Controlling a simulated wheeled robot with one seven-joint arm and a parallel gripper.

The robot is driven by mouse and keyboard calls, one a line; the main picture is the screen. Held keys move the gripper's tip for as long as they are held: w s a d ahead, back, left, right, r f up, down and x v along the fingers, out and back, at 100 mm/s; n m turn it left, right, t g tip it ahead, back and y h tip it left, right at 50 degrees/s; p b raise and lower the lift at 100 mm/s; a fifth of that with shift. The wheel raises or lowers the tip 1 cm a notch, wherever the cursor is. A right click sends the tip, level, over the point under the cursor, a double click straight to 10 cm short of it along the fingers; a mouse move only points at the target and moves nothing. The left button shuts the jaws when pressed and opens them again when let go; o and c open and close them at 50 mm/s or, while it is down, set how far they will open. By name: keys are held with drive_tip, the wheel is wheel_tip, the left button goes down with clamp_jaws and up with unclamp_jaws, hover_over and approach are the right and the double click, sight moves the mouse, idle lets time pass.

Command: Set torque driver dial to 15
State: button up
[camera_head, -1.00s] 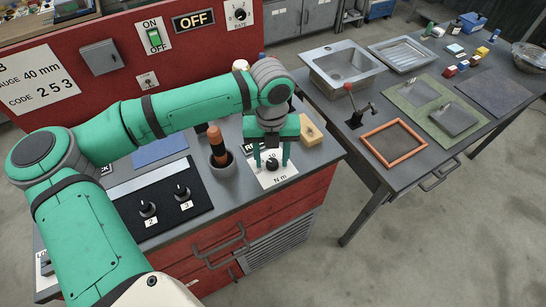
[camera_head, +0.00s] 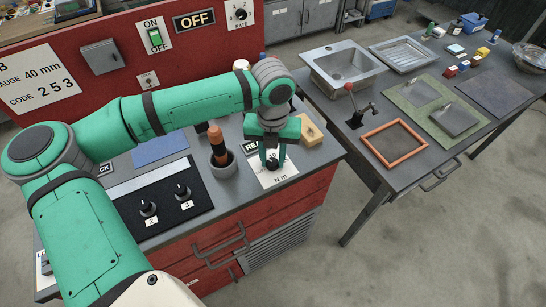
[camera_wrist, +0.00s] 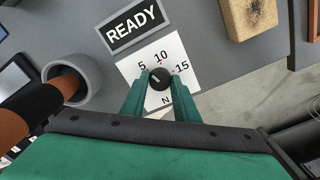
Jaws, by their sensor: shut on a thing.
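The torque driver dial (camera_wrist: 160,83) is a small black knob on a white card (camera_wrist: 188,67) marked 5, 10, 15 and N m. A pale mark on the knob appears to point up and left, towards the 5 side; its exact reading is hard to tell. My gripper (camera_wrist: 161,88) is shut on the dial, with one green finger on each side of it. In the head view my gripper (camera_head: 273,157) reaches straight down to the dial (camera_head: 272,164), and its fingers partly hide the knob and card.
A grey cup (camera_head: 221,165) holding an orange-and-black handled driver (camera_head: 217,143) stands just left of the card. A READY sign (camera_wrist: 134,25) and a tan block (camera_head: 309,131) lie close by. A black panel (camera_head: 173,203) with two knobs is further left.

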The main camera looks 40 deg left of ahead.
drive_tip(key=m, duration=0.5)
drive_tip(key=shift+w+r, duration=0.1)
drive_tip(key=m, duration=0.5)
drive_tip(key=shift+m, duration=0.4)
drive_tip(key=m, duration=1)
drive_tip(key=shift+d, duration=0.1)
drive_tip(key=shift+m, duration=0.6)
